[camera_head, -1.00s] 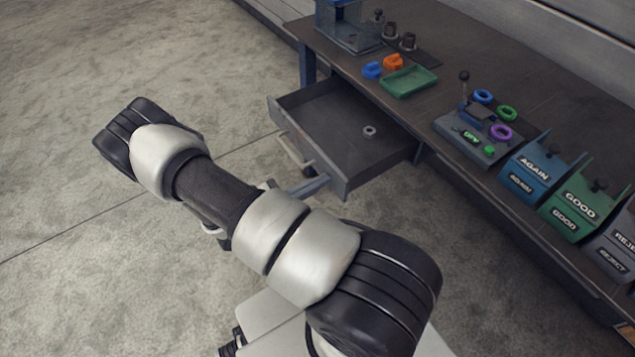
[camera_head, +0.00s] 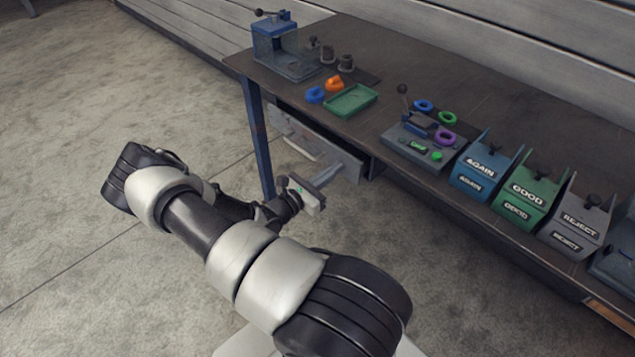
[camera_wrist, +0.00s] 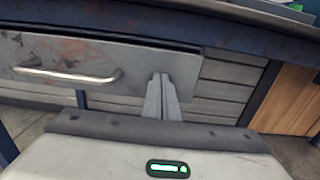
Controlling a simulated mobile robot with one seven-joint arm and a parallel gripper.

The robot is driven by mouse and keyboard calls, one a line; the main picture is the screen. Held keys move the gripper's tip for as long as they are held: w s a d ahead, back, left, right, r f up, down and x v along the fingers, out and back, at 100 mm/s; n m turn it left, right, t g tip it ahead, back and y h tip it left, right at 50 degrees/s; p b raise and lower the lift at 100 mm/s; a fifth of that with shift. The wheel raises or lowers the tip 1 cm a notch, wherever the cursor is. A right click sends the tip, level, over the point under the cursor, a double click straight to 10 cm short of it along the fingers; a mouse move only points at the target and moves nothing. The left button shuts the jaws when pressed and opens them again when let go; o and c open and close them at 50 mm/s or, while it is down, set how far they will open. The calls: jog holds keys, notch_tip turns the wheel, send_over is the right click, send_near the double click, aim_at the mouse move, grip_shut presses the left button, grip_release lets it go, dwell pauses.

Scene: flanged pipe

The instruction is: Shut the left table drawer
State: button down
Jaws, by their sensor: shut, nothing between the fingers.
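The left table drawer shows its grey, worn front (camera_head: 335,158) under the left part of the table (camera_head: 455,92). It sits almost fully in, with a narrow dark gap along its top edge. Its inside is hidden. In the wrist view the drawer front (camera_wrist: 125,58) fills the upper left, with a bar handle (camera_wrist: 68,75). My gripper (camera_head: 346,173) is shut and empty at the right part of the front, right of the handle. In the wrist view its fingertips (camera_wrist: 162,80) overlap the front near its right end; they look to be against it.
On the table stand a blue-framed box (camera_head: 287,52), a green tray (camera_head: 350,100), a small control device (camera_head: 418,140) and several bins, such as the blue AGAIN bin (camera_head: 484,172). A blue table leg (camera_head: 258,138) stands left of the drawer. The floor in front is clear.

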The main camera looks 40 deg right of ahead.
jog(key=d, duration=0.3)
jog(key=shift+r, duration=0.1)
jog(key=shift+w+d, duration=0.1)
jog(key=shift+d, duration=0.05)
jog(key=a+p, duration=0.1)
jog(key=a, duration=1.3)
jog(key=shift+s+a, duration=0.3)
jog(key=shift+a, duration=0.05)
